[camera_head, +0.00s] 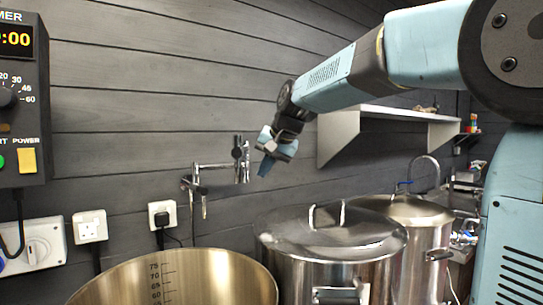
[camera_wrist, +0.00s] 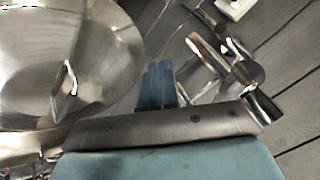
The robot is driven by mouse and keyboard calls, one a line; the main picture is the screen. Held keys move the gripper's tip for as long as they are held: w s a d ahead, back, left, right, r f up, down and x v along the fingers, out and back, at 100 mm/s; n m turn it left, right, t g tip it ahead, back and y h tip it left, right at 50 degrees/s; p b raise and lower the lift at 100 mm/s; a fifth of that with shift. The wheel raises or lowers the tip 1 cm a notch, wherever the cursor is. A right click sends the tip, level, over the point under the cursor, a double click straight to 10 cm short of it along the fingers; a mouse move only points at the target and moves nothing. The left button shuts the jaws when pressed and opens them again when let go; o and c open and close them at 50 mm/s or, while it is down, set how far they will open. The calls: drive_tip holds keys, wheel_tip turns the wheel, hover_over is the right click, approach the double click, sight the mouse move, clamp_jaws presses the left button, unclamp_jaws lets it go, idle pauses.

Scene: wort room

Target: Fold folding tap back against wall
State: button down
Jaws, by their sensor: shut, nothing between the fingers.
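The folding tap (camera_head: 212,168) is a chrome, jointed arm on the dark plank wall, with its spout end hanging down at the left. In the head view it reaches left from its wall mount, above the open pot. My gripper (camera_head: 263,172) is just right of the tap's mount, pointing down, shut and empty. In the wrist view the blue fingertips of my gripper (camera_wrist: 158,70) are together. The tap (camera_wrist: 210,55) lies right of them there, apart in the picture. Part of the tap is cut off or covered in the wrist view.
A large open pot (camera_head: 105,284) stands below the tap. A lidded steel pot (camera_head: 330,272) stands below my gripper, with another lidded pot (camera_head: 428,245) to its right. A white shelf (camera_head: 380,113) is on the wall at right. A timer box (camera_head: 20,95) and sockets (camera_head: 90,226) are at left.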

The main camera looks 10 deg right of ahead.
drive_tip(key=a, duration=0.2)
drive_tip(key=w+a, duration=0.1)
drive_tip(key=shift+w+a, duration=0.15)
drive_tip(key=shift+a, duration=0.25)
drive_tip(key=shift+w, duration=0.1)
